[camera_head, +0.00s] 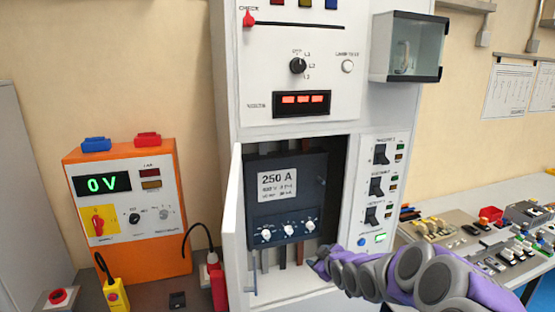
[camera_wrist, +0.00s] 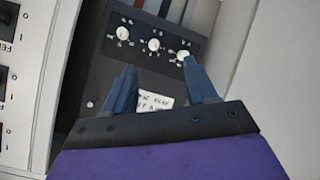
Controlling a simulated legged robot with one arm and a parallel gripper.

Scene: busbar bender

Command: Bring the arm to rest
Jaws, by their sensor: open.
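My arm (camera_head: 410,279), purple and grey, reaches in from the lower right in the head view. Its end (camera_head: 318,262) is at the right side of the open cabinet compartment, beside the dark 250 A breaker unit (camera_head: 272,218). In the wrist view my gripper (camera_wrist: 159,75) is open, with two blue fingers apart and nothing between them. Behind the fingers is the dark breaker face with its white label (camera_wrist: 155,101) and three white knobs (camera_wrist: 153,44). The right fingertip overlaps the rightmost knob in the picture; I cannot tell whether it touches.
The cabinet door (camera_head: 234,232) stands open on the left. A switch panel (camera_head: 378,190) is right of the compartment. An orange tester (camera_head: 128,252) reading 0 V stands left. A bench with several parts (camera_head: 500,244) is at right. A clear-fronted box (camera_head: 408,48) juts out above.

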